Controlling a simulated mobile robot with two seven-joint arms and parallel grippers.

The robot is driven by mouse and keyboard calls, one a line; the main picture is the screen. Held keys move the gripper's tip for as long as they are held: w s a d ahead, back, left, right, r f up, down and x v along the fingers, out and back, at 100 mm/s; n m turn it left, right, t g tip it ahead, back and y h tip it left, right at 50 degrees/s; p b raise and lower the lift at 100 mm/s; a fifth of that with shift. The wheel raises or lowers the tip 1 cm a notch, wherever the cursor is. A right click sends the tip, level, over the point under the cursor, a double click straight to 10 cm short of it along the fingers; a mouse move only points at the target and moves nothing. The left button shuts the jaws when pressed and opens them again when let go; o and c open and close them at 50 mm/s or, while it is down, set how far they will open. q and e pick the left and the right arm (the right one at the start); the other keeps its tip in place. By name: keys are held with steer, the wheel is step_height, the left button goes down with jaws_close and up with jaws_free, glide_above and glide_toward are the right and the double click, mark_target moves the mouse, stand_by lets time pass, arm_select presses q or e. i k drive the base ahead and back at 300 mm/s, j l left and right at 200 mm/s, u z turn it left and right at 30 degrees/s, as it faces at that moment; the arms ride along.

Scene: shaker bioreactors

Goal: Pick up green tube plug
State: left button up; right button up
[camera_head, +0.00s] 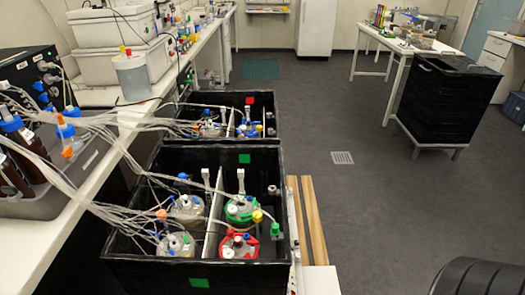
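A small green plug-like piece (275,229) shows near the right inner wall of the front black shaker box (130,262); it is too small to tell for sure that it is the tube plug. Beside it stand a green-ringed vessel lid (240,209) with a yellow cap and a red-ringed lid (239,247). Two more grey lids stand on the left side of the box, with clear tubes running to them.
A second black box (222,97) stands behind. A white bench (38,245) with bottles and tubing runs along the left. A wooden-striped ledge (314,220) borders the front box. Open grey floor lies right; a black cabinet (445,100) stands beyond.

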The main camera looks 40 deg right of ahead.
mark_target(275, 231)
steer(key=i+l+z, duration=0.15)
steer(key=z, duration=1)
